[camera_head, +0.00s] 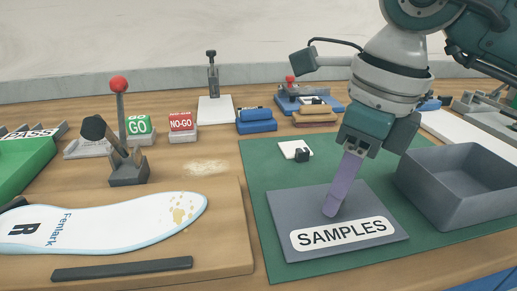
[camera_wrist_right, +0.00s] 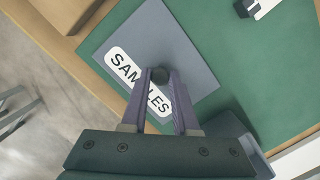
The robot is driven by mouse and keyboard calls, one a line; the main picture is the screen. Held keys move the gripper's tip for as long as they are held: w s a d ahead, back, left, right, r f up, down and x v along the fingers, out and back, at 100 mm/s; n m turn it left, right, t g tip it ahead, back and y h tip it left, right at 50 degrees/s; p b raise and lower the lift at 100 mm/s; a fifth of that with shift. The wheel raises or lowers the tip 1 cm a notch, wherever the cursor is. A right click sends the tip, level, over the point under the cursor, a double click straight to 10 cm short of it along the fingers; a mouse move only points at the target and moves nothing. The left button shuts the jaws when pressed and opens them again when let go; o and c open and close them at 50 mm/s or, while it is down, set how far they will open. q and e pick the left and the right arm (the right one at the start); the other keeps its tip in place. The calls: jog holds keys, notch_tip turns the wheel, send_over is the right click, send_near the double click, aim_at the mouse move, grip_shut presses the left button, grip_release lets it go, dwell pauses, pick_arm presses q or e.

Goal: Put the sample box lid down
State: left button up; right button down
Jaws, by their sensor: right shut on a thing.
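The sample box lid (camera_head: 280,208) is a flat grey plate with a white "SAMPLES" label. It lies flat at the green mat (camera_head: 262,163); I cannot tell if a small gap is left under it. My right gripper (camera_head: 333,210), with purple fingers, points down at the lid's middle. In the right wrist view its fingers (camera_wrist_right: 160,80) are shut on the lid's small dark knob (camera_wrist_right: 159,74), and the lid (camera_wrist_right: 190,65) spreads out beyond them. The open grey sample box (camera_head: 432,190) stands right of the lid, apart from it. My left gripper is not in view.
A white insole (camera_head: 120,222) marked R lies on a wooden board at the left. A red-knobbed lever (camera_head: 120,100), GO (camera_head: 139,125) and NO-GO (camera_head: 181,122) signs, and blue blocks (camera_head: 256,120) stand behind. A small black piece (camera_head: 302,155) on a white card lies on the mat.

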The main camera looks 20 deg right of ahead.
aim_at(348, 219)
jog(key=shift+f, duration=0.1)
jog(key=c, duration=1.1)
grip_release()
jog(key=shift+f, duration=0.1)
jog(key=shift+c, duration=0.2)
jog(key=o, duration=0.5)
jog(key=shift+c, duration=0.2)
jog(key=shift+r, duration=0.4)
notch_tip(348, 219, up, 12)
jog(key=s+d+p, duration=0.1)
jog(key=shift+s+f, duration=0.2)
jog(key=shift+s, duration=0.05)
